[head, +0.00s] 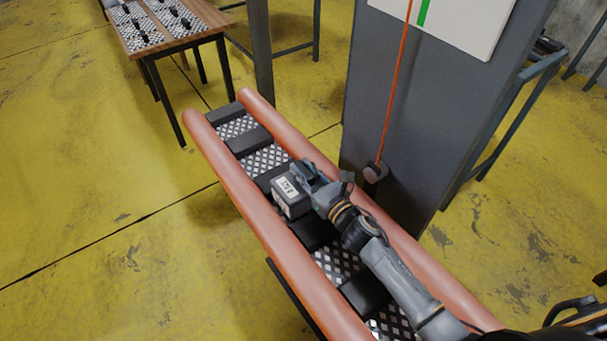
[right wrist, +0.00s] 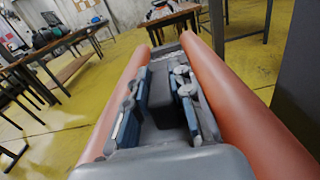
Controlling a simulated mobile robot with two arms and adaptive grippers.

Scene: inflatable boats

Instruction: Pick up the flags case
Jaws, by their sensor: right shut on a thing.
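The flags case (head: 288,196) looks like a small dark grey box with a white label on its side. It is in the inflatable boat (head: 245,192), between the two orange-red tubes. My right gripper (head: 306,176) is shut on the case from its right side in the head view. In the right wrist view the fingers of the gripper (right wrist: 160,100) stand on either side of a dark grey block, which appears to be the case (right wrist: 170,108). I cannot tell whether the case touches the boat floor. My left gripper is not in view.
A grey pillar (head: 395,110) with an orange cord (head: 395,85) stands close to the boat's right tube. The yellow floor left of the boat is clear.

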